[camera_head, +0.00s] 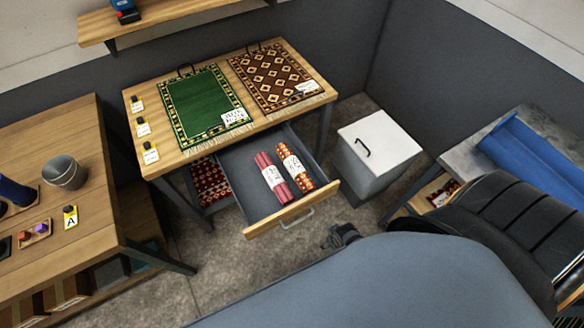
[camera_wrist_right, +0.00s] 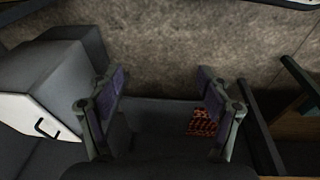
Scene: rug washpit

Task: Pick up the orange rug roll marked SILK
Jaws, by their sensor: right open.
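The orange rug roll (camera_head: 294,166) lies in the open drawer (camera_head: 236,185) under the rug table, with a white label too small to read. A pinkish-red roll (camera_head: 273,178), also labelled, lies close to its left. My right gripper (camera_head: 342,237) is outside the drawer, to the right of its front, partly hidden by my own arm. In the right wrist view it (camera_wrist_right: 160,88) is open, with nothing between its fingers. An orange-red patterned patch (camera_wrist_right: 203,122) shows by the right finger; I cannot tell what it is. My left gripper is not in view.
The table holds a green rug (camera_head: 205,108) and a brown patterned rug (camera_head: 275,80). A white-topped cabinet (camera_head: 378,142) stands right of the drawer. A wooden table (camera_head: 50,140) with a grey bucket (camera_head: 65,173) is at left. A blue roll (camera_head: 530,152) lies at right.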

